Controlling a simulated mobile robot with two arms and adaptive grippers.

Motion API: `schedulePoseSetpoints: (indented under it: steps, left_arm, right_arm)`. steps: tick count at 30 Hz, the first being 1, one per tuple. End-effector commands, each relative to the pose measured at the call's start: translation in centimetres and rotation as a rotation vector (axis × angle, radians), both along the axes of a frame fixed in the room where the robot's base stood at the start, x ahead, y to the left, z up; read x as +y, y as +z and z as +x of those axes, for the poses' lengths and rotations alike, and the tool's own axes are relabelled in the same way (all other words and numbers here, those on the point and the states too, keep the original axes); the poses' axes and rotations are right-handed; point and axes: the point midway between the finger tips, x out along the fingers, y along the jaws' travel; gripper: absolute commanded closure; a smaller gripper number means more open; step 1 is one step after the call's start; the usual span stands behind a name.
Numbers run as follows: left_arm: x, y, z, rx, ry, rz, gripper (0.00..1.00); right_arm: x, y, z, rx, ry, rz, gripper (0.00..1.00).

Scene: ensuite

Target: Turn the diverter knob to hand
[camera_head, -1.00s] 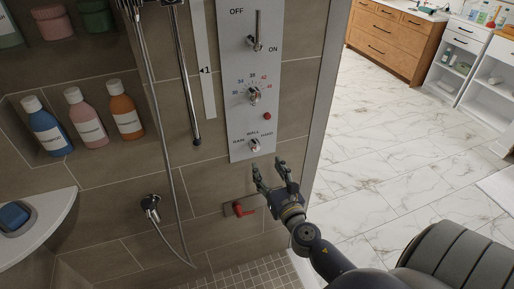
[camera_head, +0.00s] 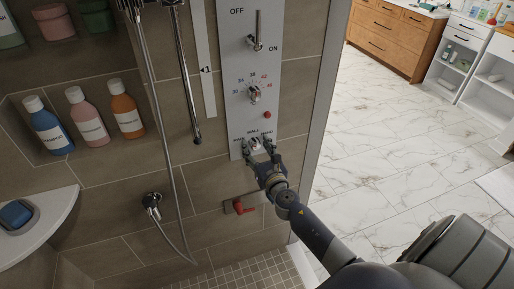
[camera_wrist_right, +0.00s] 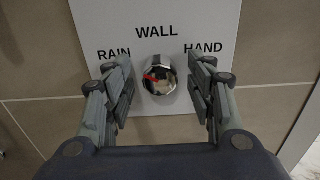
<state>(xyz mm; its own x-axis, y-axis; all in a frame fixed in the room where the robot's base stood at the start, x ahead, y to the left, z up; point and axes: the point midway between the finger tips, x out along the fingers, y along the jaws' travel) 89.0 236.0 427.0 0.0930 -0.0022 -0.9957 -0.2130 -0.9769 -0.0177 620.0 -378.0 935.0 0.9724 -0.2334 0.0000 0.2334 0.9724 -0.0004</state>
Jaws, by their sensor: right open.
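The diverter knob (camera_wrist_right: 158,78) is a round chrome knob low on the white control panel, with RAIN printed at its left, WALL above and HAND at its right. A red mark on it points to the upper left, toward RAIN, in the right wrist view. In the head view the knob (camera_head: 255,143) shows between my right gripper's fingertips. My right gripper (camera_head: 258,147) is open, with one finger on each side of the knob. In the right wrist view both fingers of the gripper (camera_wrist_right: 169,95) appear apart from the knob. My left gripper is not in view.
Above on the panel (camera_head: 238,75) are a temperature dial (camera_head: 254,93), a red button (camera_head: 267,114) and an ON/OFF lever (camera_head: 255,42). Below is a red lever (camera_head: 243,207). A hose (camera_head: 163,130) hangs left. Bottles (camera_head: 87,115) stand in a niche.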

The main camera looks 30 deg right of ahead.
Motion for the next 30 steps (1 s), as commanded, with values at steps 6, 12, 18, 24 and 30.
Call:
schedulePoseSetpoints:
  steps: [6,12,18,24,30]
  left_arm:
    - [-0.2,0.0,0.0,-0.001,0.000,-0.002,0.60]
    - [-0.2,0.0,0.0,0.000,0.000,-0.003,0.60]
    - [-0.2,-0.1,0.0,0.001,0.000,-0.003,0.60]
    - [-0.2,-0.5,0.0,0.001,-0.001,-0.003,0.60]
    - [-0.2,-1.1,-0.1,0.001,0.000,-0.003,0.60]
  right_arm:
    - [0.0,0.0,0.0,0.000,0.000,0.000,0.76]
    - [0.0,0.0,0.0,0.000,0.000,0.001,0.94]
    - [0.0,-0.1,0.0,-0.005,0.000,0.019,0.94]
    - [0.0,-0.1,0.0,-0.024,0.000,0.098,0.94]
    - [0.0,-0.2,0.0,-0.059,0.000,0.247,0.94]
